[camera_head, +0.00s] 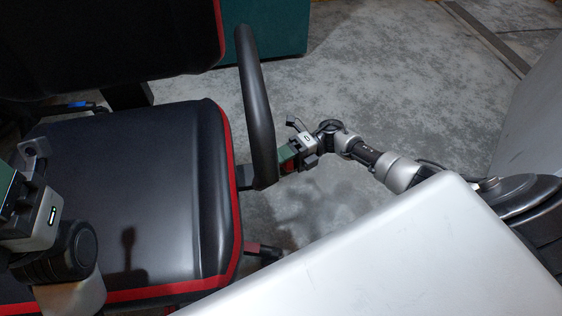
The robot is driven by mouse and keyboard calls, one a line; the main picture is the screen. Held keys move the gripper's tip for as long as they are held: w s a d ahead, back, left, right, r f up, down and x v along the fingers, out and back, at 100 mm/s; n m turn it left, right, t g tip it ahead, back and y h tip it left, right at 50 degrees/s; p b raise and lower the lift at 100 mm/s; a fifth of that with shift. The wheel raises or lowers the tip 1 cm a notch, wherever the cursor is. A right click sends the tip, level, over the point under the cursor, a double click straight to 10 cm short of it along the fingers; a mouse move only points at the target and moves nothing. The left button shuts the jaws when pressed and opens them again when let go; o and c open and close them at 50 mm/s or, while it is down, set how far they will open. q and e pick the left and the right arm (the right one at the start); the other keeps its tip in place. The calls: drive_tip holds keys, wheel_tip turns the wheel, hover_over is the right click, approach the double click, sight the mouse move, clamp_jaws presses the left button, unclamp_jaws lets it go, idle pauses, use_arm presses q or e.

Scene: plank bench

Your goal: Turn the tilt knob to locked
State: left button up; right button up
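A black office chair with red piping fills the left; its seat (140,190) faces up. A short dark stem with a reddish collar (262,250) sticks out below the seat's right edge; I cannot tell whether it is the tilt knob or another lever. No lock marking is readable. My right gripper (284,157) is beside the chair's right armrest, above and to the right of that stem; its fingertips are partly hidden by the armrest. My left gripper (22,185) is over the seat's left side, cut by the picture edge. Neither jaw gap can be made out.
The black armrest (256,105) stands between the seat and my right gripper. The backrest (110,35) rises behind. A small blue part (82,104) shows at the seat's far left. A dark green block (265,25) stands behind. Grey floor (400,90) is clear at right.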

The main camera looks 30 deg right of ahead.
drive_tip(key=o, duration=0.9)
drive_tip(key=d, duration=0.7)
drive_tip(key=w+d, duration=0.1)
drive_tip(key=d, duration=0.2)
drive_tip(key=shift+d, duration=0.4)
